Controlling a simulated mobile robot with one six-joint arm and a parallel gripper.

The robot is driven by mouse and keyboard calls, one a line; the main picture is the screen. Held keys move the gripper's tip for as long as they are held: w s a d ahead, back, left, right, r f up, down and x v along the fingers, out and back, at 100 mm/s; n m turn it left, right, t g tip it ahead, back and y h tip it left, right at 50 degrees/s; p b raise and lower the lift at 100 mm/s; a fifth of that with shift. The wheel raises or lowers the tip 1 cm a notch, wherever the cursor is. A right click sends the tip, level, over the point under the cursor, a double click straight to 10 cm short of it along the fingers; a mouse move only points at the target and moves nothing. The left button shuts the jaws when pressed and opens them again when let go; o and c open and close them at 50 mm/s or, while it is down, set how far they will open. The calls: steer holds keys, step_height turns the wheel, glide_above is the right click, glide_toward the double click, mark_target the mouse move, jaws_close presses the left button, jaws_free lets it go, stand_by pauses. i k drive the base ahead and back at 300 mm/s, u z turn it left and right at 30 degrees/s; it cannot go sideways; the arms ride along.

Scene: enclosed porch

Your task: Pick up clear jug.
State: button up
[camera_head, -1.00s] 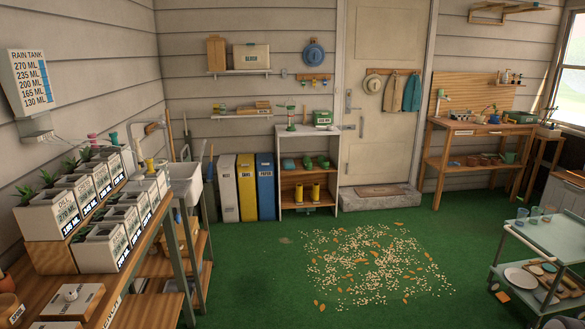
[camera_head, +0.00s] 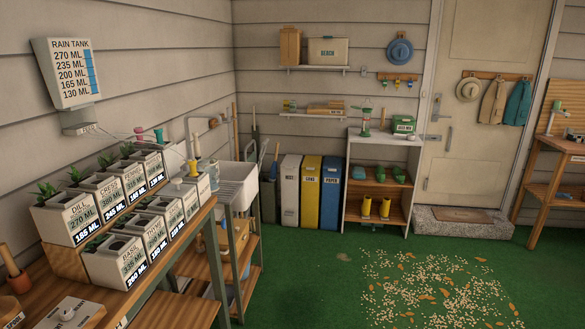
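A small clear vessel (camera_head: 209,174) stands at the far end of the plant bench, beside the white sink. It is partly hidden by the planters and too small for me to tell surely whether it is the clear jug. My gripper is not in view.
The wooden bench (camera_head: 188,226) with several labelled white planters (camera_head: 117,266) fills the left. A white sink (camera_head: 238,184) stands behind it. Bins (camera_head: 308,190) and a shelf unit (camera_head: 349,218) line the back wall. Scattered seeds and leaves (camera_head: 435,290) lie on the open green floor.

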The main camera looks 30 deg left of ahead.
mark_target(210, 166)
steer(key=u, duration=0.35)
steer(key=i, duration=1.6)
steer(key=u, duration=1.1)
steer(key=i, duration=1.25)
steer(key=u, duration=1.2)
steer(key=i, duration=0.6)
steer(key=u, duration=0.3)
steer(key=k, duration=0.85)
steer(key=u, duration=0.15)
steer(key=i, duration=0.95)
